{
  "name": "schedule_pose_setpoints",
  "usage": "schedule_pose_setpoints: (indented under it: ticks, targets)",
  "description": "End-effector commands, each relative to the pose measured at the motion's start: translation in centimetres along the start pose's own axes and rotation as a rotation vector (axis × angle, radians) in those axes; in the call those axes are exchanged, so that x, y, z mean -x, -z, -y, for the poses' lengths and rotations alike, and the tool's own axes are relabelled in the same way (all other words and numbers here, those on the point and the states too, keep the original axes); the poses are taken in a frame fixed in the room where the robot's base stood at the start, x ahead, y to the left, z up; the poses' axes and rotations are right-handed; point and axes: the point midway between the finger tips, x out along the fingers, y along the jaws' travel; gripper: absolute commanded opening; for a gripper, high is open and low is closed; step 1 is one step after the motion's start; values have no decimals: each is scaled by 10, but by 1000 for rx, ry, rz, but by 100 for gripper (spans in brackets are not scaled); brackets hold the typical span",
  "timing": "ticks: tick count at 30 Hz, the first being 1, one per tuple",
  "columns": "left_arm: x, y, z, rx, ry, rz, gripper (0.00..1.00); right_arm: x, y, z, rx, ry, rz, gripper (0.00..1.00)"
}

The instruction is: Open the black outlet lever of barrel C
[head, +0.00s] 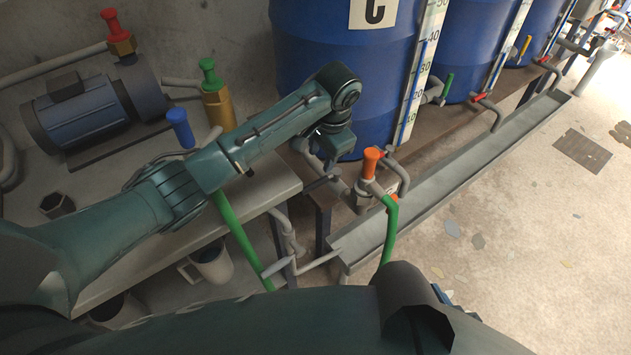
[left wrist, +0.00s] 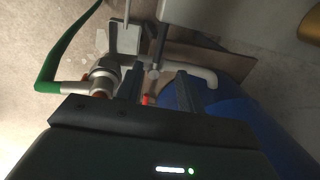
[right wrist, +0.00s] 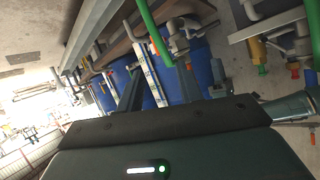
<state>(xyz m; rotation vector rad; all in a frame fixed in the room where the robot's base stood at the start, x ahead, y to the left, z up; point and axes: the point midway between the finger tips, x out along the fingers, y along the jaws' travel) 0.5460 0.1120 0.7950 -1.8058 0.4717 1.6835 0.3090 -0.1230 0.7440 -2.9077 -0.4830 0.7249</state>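Barrel C (head: 340,70) is the large blue barrel with a "C" label in the head view. A thin black lever (head: 322,183) shows below my left gripper (head: 335,147), near the barrel's grey outlet pipe (head: 306,152). In the left wrist view the black lever (left wrist: 161,45) runs up from a grey valve joint, just beyond and between the open fingers of my left gripper (left wrist: 157,85). I see no contact. My right gripper (right wrist: 158,92) is open and empty in its wrist view, facing blue barrels and pipes from a distance; the head view does not show its fingers.
An orange-topped valve (head: 370,165) with a green hose (head: 390,230) stands right of the left gripper. A grey trough (head: 450,165) runs along the barrels. A pump (head: 90,115) and brass valve (head: 217,105) stand left. The floor at right is mostly clear.

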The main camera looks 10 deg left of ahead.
Motion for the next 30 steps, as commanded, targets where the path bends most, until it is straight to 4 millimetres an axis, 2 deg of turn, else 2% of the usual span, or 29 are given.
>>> schedule_pose_setpoints:
  ticks: [1,9,15,21,29,30]
  targets:
    - [-12,-1,0,1,0,4,38,0,-2,-1,1,-2,-2,36]
    - [-70,-1,0,2,0,2,38,2,2,-5,17,-12,-45,36]
    - [-100,0,0,0,0,0,38,7,2,-8,24,-21,-66,36]
    - [-112,0,0,1,1,-3,38,9,5,-11,29,-27,-80,36]
    - [-112,0,0,0,1,-3,38,11,4,-10,28,-26,-77,36]
    - [-112,0,0,0,1,-3,35,11,4,-10,28,-25,-76,36]
